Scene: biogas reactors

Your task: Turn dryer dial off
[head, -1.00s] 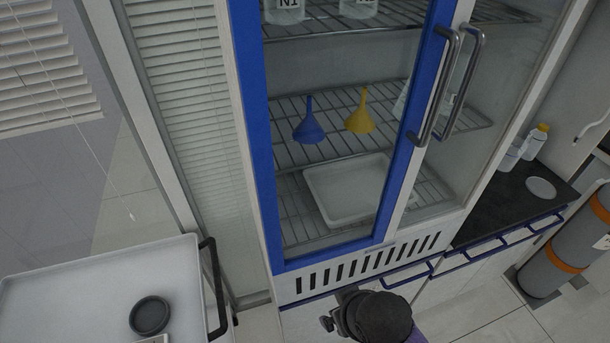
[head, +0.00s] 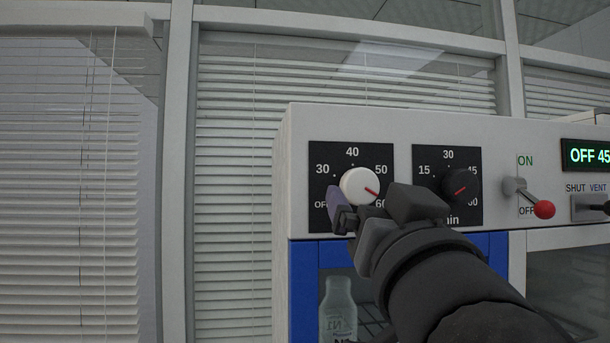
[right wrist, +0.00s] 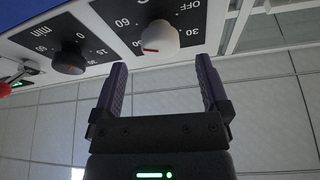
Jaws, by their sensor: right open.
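The dryer's white dial (head: 360,186) sits on a black plate marked OFF, 30, 40, 50 and 60, at the left of the white control panel. Its red pointer aims right and slightly down, between 50 and 60. My right gripper (head: 345,212) is open in front of the dial's lower edge and hides part of the plate. In the right wrist view the white dial (right wrist: 160,42) lies just beyond and between the open fingers (right wrist: 160,68), with nothing held. I cannot tell whether a finger touches it. My left gripper is out of view.
A black minute dial (head: 459,186) is close on the right, partly behind my gripper. Farther right are a red-tipped ON/OFF lever (head: 543,209), near OFF, and a green display (head: 588,155) showing "OFF 45". Blinds and window frames stand behind.

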